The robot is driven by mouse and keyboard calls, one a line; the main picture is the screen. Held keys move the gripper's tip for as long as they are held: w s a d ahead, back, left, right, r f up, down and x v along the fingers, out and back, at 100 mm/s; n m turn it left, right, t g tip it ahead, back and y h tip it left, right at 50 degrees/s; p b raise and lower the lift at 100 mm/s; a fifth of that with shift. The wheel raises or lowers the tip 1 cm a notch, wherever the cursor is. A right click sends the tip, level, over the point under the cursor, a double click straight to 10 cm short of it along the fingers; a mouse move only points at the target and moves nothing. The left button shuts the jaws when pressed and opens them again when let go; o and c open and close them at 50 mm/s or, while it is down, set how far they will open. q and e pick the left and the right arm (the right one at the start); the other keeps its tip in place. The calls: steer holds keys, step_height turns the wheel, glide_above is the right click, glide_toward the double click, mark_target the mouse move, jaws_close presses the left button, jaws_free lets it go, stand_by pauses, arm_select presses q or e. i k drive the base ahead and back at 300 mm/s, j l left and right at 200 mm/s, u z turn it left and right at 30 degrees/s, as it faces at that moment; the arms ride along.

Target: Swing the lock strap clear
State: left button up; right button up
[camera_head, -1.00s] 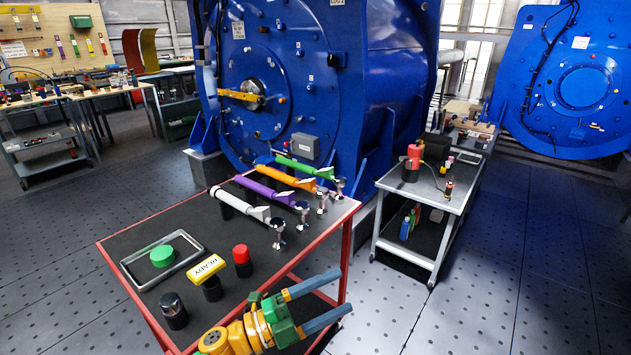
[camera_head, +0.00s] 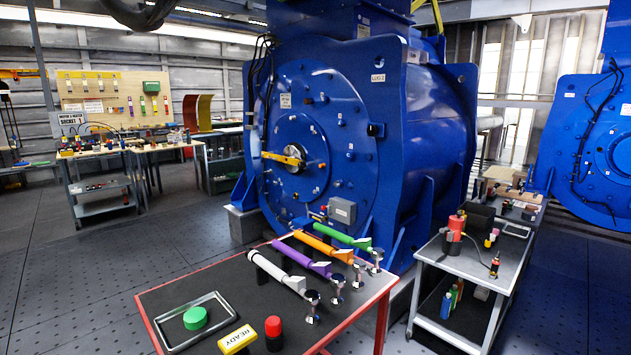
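A yellow strap (camera_head: 284,158), which looks like the lock strap, lies nearly level across the hub (camera_head: 297,158) at the middle of the big blue motor's round end face (camera_head: 330,195). Its left end reaches out past the hub, and its right part lies over the shaft end. Whether it is pinned or loose is too small to tell. Neither of my grippers is in view.
A red-framed table (camera_head: 190,275) in front holds white, purple, orange and green handled tools, a tray (camera_head: 168,330), a green button (camera_head: 195,318), a yellow READY block (camera_head: 238,340) and a red button (camera_head: 273,327). A grey cart (camera_head: 470,262) stands right. Floor at left is clear.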

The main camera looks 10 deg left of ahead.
mark_target(291, 160)
steer(key=u, duration=0.7)
steer(key=i+j+u, duration=0.45)
steer(key=i+j, duration=0.35)
steer(key=j, duration=0.3)
steer(key=i+j+u, duration=0.5)
steer(key=i+j, duration=0.35)
steer(key=i+z, duration=0.1)
steer(key=i, duration=0.45)
steer(key=i+j+z, duration=0.1)
steer(key=i, duration=0.45)
steer(key=i+j+z, duration=0.1)
steer(key=i, duration=0.45)
steer(key=i+l+z, duration=0.1)
steer(key=i+z, duration=0.25)
steer(key=z, duration=0.15)
steer(key=i+z, duration=0.35)
steer(key=z, duration=0.15)
steer(key=i+j+z, duration=0.2)
steer(key=z, duration=0.3)
steer(key=i+l+z, duration=0.15)
steer(key=i+z, duration=0.25)
steer(key=i, duration=0.3)
steer(key=i+j+z, duration=0.1)
steer(key=i+z, duration=0.3)
steer(key=i, duration=0.25)
